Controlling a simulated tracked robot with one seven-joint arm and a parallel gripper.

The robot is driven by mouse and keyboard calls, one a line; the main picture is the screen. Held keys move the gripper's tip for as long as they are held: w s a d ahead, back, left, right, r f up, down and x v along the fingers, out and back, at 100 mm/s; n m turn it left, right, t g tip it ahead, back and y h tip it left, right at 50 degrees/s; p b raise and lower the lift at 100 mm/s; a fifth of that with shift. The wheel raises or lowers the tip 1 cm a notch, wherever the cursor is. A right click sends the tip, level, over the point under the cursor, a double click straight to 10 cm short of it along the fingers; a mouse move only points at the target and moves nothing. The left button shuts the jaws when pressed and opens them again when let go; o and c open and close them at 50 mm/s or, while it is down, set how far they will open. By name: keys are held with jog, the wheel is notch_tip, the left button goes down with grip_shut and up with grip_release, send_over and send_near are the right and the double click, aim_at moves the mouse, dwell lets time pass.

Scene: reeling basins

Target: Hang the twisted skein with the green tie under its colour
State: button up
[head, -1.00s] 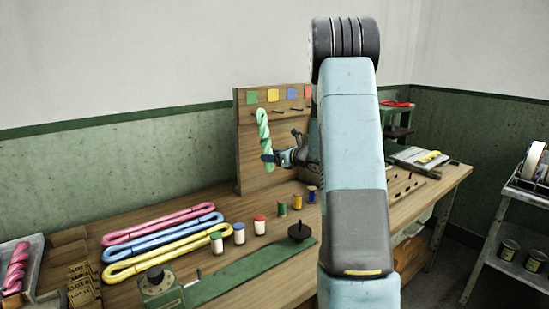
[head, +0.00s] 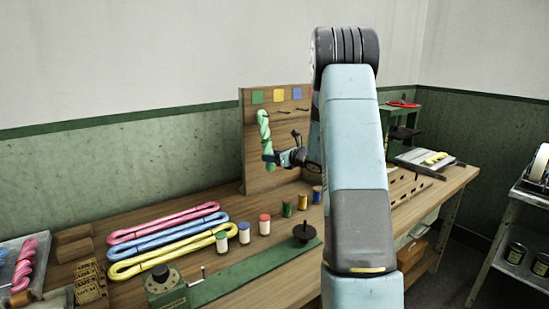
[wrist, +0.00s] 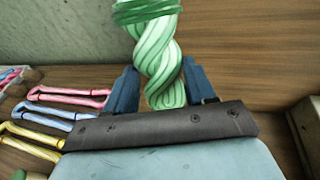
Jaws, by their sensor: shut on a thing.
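Pink, blue and yellow skeins (head: 165,240) lie on the bench at left. Several thread spools (head: 264,225) and a black spindle (head: 304,233) stand in front of the board. A shelf cart (head: 515,240) stands at right. My arm hides the board's right edge.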

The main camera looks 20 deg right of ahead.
dwell(0.4)
jog(key=o, duration=1.1)
jog(key=shift+o, duration=0.2)
jog(key=shift+s, duration=0.1)
jog(key=v, duration=1.3)
jog(key=shift+s+d, duration=0.2)
jog(key=shift+d, duration=0.05)
